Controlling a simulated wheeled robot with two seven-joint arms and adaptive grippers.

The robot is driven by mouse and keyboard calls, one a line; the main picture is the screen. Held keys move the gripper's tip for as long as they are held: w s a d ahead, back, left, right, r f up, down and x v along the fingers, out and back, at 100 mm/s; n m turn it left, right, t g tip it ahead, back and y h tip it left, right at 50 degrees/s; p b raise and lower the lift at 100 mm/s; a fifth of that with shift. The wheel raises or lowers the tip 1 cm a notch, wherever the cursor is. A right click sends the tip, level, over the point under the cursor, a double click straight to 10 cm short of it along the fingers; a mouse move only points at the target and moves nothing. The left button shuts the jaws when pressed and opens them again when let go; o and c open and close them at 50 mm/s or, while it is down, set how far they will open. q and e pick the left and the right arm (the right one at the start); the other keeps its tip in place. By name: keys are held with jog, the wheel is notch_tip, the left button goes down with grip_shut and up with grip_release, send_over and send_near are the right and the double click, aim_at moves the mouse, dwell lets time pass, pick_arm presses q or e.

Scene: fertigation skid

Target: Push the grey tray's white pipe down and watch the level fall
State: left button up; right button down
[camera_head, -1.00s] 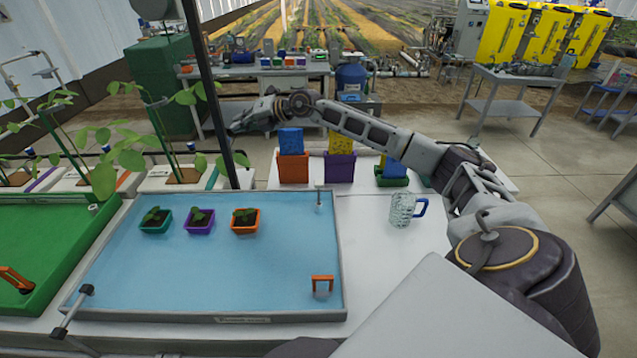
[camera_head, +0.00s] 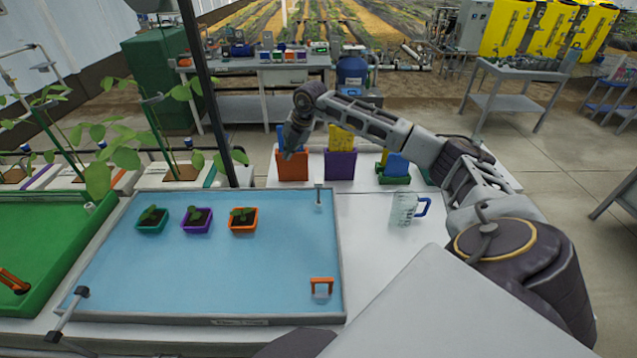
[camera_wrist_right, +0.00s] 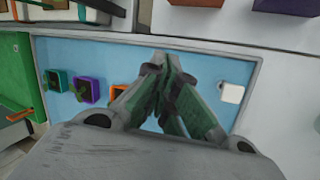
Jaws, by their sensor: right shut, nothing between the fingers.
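The grey tray (camera_head: 341,262) holds a sheet of blue water and three small pots at its left. Its white pipe (camera_head: 318,196) stands upright near the far right corner; in the right wrist view its square white top (camera_wrist_right: 232,93) shows right of my fingers. My right gripper (camera_head: 291,150) hangs beyond the tray's far edge, left of the pipe and apart from it. Its fingers (camera_wrist_right: 160,60) are shut and empty, pointing downward. An orange handle (camera_head: 322,281) stands at the tray's near right corner. My left gripper is out of view.
Orange (camera_head: 292,167) and purple (camera_head: 340,166) holders stand behind the tray, close to my right gripper. A glass jug (camera_head: 404,209) with a blue handle is right of the tray. A dark post (camera_head: 212,100) rises at the left. The white table right of the tray is mostly clear.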

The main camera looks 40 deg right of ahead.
jog(key=s+d+m+g+h, duration=0.1)
jog(key=s, duration=0.1)
jog(key=s+d+f+m+g, duration=0.1)
jog(key=s+d+m, duration=0.1)
jog(key=s, duration=0.1)
jog(key=s+d+m+g+h, duration=0.1)
jog(key=s+g, duration=0.1)
jog(key=s, duration=0.1)
jog(key=shift+d+f+h, duration=0.2)
jog(key=shift+f+h, duration=0.1)
jog(key=shift+f, duration=0.1)
jog(key=shift+s+d+m, duration=0.1)
jog(key=shift+s+m, duration=0.15)
jog(key=shift+m, duration=0.65)
